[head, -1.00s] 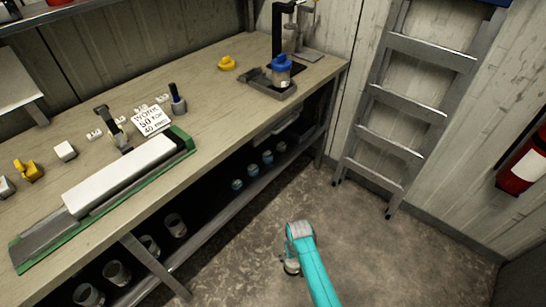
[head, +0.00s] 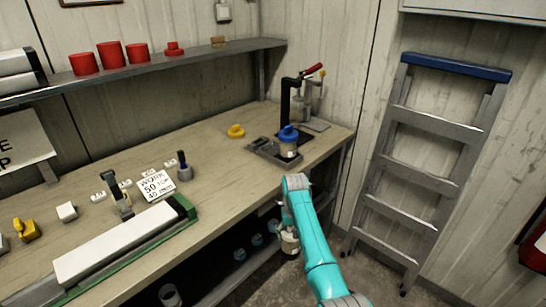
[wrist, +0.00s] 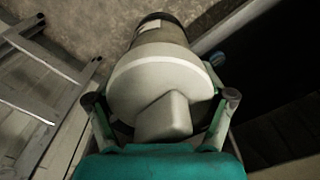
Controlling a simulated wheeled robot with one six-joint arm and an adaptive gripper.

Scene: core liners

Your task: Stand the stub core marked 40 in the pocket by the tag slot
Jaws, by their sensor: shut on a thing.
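My gripper (wrist: 163,100) is shut on a pale-capped core (wrist: 165,75); its cap has a square knob, and a dark far end and a light label show beyond. In the head view my gripper and this core (head: 290,244) are beside the bench's front edge, below its top. No number is readable on the core. A grey tray (head: 262,153) stands at the bench's right end with a blue-capped clear core (head: 288,148) upright in its right part. I cannot make out the tag slot or read which pocket is empty.
The bench (head: 215,165) carries a sign card (head: 157,185), a yellow piece (head: 236,131), a black press (head: 291,105) and a green-edged white trough (head: 120,245). Blue-capped cores (head: 257,240) stand on the lower shelf. A ladder (head: 420,170) leans at the right; some floor is clear between.

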